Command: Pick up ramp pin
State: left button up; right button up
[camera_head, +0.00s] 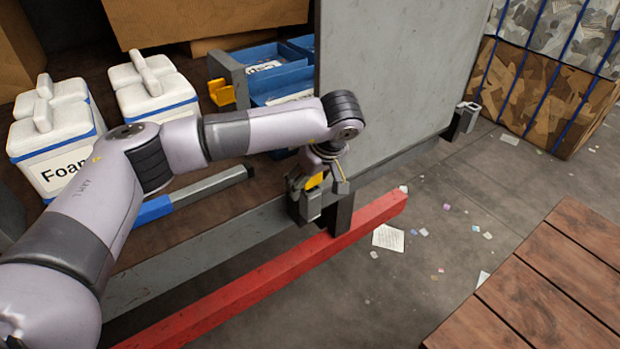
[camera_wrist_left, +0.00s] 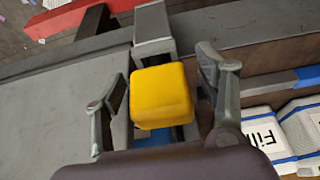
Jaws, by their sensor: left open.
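The ramp pin, a grey latch piece with a yellow block-shaped top (camera_wrist_left: 160,97), sits at the edge of the grey ramp panel (camera_head: 400,70). In the head view its grey body (camera_head: 310,206) shows below my left gripper (camera_head: 319,180), which partly hides the yellow top. In the left wrist view my left gripper (camera_wrist_left: 164,92) is open, with one finger on each side of the yellow top. A gap shows beside the left finger; I cannot tell whether the right finger touches. My right gripper is not in view.
A red beam (camera_head: 275,272) runs along the front edge. White foam boxes (camera_head: 60,135) and blue bins (camera_head: 275,60) stand behind my left arm. Another yellow latch (camera_head: 221,92) is by the bins. A wooden table (camera_head: 560,270) is at the right front; paper scraps lie on the floor.

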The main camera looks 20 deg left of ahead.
pick_arm(q)
jog(key=shift+c, duration=0.5)
jog(key=c, duration=1.4)
jog(key=shift+r, duration=0.1)
jog(key=shift+r+b, duration=0.3)
jog(key=shift+r, duration=0.2)
jog(key=r+b, duration=0.1)
jog(key=r, duration=0.2)
jog(key=r+b, duration=0.1)
jog(key=r, duration=0.3)
jog(key=r+b, duration=0.1)
jog(key=r, duration=0.2)
jog(key=shift+s+d+r+b, duration=0.15)
jog(key=shift+d+r+b, duration=0.2)
jog(key=shift+r, duration=0.05)
jog(key=s+d+b, duration=0.1)
jog(key=s+d, duration=0.2)
jog(key=d, duration=0.1)
jog(key=s+d+b, duration=0.1)
jog(key=s+d, duration=0.3)
jog(key=d, duration=0.1)
jog(key=s+d+b, duration=0.1)
jog(key=s+d, duration=0.2)
jog(key=d, duration=0.1)
jog(key=shift+s+d, duration=0.3)
jog(key=shift+s, duration=0.1)
jog(key=shift+r, duration=0.1)
